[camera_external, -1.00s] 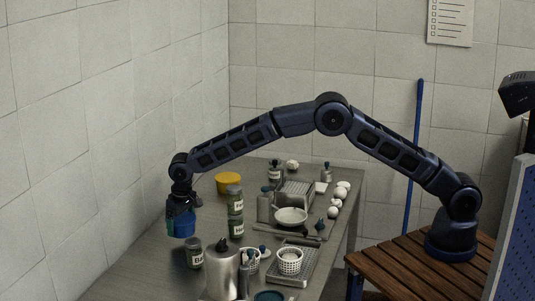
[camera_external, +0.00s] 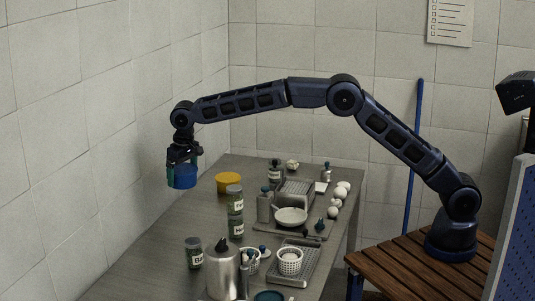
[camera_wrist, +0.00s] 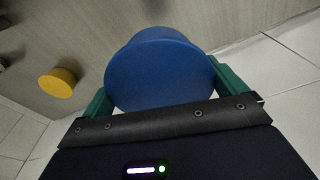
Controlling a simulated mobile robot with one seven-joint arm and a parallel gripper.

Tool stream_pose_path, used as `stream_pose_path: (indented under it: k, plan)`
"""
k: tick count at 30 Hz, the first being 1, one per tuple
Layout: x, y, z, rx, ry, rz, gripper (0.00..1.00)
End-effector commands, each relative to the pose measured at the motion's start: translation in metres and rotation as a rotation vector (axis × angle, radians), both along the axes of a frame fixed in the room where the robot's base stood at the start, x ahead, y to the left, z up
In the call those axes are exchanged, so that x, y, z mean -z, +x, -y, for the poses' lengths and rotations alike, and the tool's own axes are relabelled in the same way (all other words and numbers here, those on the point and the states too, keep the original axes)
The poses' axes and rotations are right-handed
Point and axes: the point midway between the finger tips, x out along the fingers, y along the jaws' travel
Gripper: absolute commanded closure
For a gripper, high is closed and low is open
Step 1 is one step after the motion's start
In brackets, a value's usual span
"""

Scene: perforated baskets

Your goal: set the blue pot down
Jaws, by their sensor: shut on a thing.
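The blue pot (camera_external: 182,177) is held in my gripper (camera_external: 183,166), high above the left side of the metal table near the tiled wall. In the wrist view the blue pot (camera_wrist: 160,72) fills the middle, with a green finger of my gripper (camera_wrist: 162,90) on each side of it. My gripper is shut on the pot. The pot's underside is clear of the table top.
A yellow pot (camera_external: 228,183) stands on the table (camera_external: 160,245) behind and right of the blue pot. Labelled jars (camera_external: 234,200), a metal jug (camera_external: 223,270) and white baskets (camera_external: 290,261) crowd the middle and right. The table's left strip is bare.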

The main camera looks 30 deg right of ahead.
Motion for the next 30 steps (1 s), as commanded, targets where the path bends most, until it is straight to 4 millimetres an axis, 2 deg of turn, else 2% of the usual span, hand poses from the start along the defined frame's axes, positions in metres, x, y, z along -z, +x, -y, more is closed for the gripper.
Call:
stream_pose_path:
  k: [1,6,9,13,17,20,30]
  plan:
    - [-0.001,0.018,0.016,0.029,0.000,0.000,0.26]
    - [-0.002,0.065,0.062,0.116,0.000,0.000,0.26]
    - [-0.002,0.087,0.087,0.159,0.000,0.000,0.26]
    - [-0.002,0.107,0.111,0.200,0.001,-0.001,0.26]
    - [0.000,0.116,0.122,0.220,0.000,0.000,0.26]
    - [0.009,0.118,0.125,0.225,0.000,-0.001,0.26]
    - [0.081,0.118,0.125,0.224,-0.002,-0.001,0.26]
